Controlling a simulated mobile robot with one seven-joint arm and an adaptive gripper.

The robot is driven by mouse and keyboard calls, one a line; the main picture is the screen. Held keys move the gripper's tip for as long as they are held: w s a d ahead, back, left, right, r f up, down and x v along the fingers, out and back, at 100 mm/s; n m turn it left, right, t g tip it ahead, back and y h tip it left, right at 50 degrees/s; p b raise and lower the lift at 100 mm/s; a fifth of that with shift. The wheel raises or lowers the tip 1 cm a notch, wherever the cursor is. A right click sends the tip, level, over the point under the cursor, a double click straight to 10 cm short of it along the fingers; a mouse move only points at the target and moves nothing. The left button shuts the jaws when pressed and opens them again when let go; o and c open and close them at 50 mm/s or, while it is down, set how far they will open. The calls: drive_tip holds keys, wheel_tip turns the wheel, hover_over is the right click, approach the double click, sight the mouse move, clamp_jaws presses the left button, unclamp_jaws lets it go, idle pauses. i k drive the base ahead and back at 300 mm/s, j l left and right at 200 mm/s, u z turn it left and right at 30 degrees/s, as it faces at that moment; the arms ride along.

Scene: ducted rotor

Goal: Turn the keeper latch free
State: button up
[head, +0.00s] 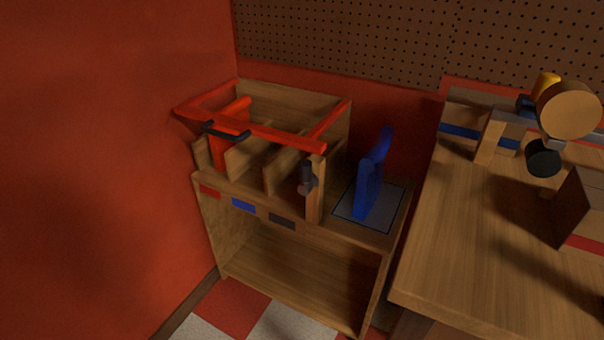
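A small dark latch-like piece (307,177), which looks like the keeper latch, sits on the upright wooden post (315,200) at the front of a wooden rack. Its upper end is close under the front corner of a red bar frame (265,132); I cannot tell if they touch. The red frame lies across the top of the rack and carries a black handle (226,130) on its front bar. My gripper is not in view.
A red upright piece (232,150) stands in the rack's left slot. A blue upright piece (368,190) stands on a grey pad (343,206) right of the post. A wooden bench (470,240) with a tan disc (570,110) and blocks fills the right. Red wall at left.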

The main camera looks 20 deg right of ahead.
sight(310, 180)
drive_tip(key=j+z, duration=0.45)
drive_tip(key=k+j+z, duration=0.15)
drive_tip(key=j+z, duration=0.3)
